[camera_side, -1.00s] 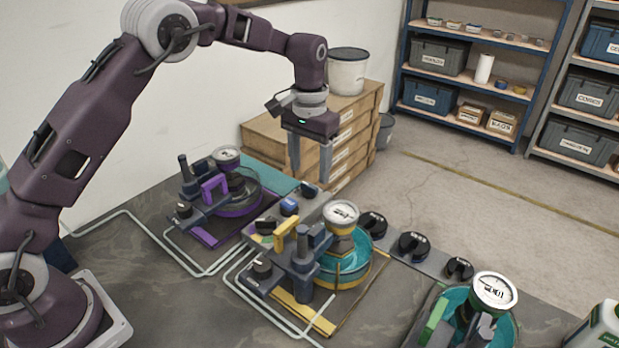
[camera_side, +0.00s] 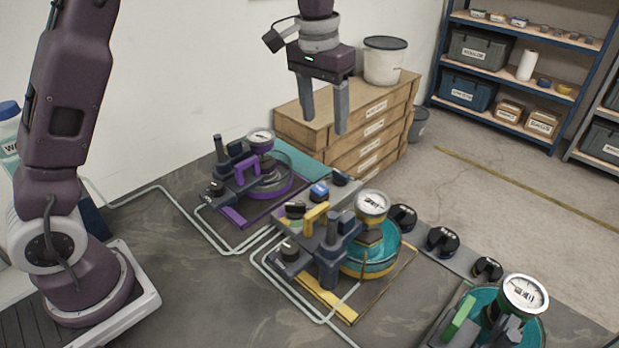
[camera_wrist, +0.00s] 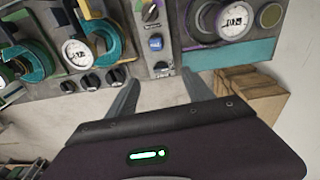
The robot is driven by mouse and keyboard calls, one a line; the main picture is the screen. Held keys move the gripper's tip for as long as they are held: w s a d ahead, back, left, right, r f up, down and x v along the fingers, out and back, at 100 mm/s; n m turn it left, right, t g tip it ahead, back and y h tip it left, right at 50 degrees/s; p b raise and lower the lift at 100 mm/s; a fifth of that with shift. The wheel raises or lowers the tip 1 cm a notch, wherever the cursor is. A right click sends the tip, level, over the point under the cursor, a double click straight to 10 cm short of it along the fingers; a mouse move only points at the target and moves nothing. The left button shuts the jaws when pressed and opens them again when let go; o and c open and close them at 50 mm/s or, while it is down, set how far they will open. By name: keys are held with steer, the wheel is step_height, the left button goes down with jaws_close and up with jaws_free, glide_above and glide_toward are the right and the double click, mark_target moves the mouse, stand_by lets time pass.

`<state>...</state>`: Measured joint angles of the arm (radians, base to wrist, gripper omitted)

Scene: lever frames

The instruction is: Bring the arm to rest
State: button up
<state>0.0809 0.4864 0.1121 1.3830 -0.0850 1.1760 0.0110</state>
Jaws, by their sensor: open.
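My gripper (camera_side: 325,122) hangs in the air with its fingers pointing down, open and empty. In the side view it shows in front of the wooden drawer chest, above the far end of the bench, and touches nothing. In the wrist view my gripper (camera_wrist: 160,90) has its two fingers well apart, with the bench panel beyond them. The purple lever station (camera_side: 245,180), the yellow lever station (camera_side: 340,240) and the green lever station (camera_side: 490,315) stand on the bench in a row, each with a round gauge.
A wooden drawer chest (camera_side: 350,140) with a white bucket (camera_side: 385,62) on top stands behind the bench. Black knobs (camera_side: 443,240) line a strip beside the yellow station. A bottle (camera_side: 8,140) stands at far left. Shelves (camera_side: 515,75) stand at the back right. Floor between is clear.

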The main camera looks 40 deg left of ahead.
steer(key=s+r+t, duration=0.2)
steer(key=s+r, duration=0.5)
steer(key=s, duration=0.5)
steer(key=s+f+t, duration=0.1)
steer(key=s+f, duration=0.1)
steer(key=s, duration=0.7)
steer(key=s+a+f+t, duration=0.1)
steer(key=s, duration=0.8)
steer(key=shift+f, duration=0.35)
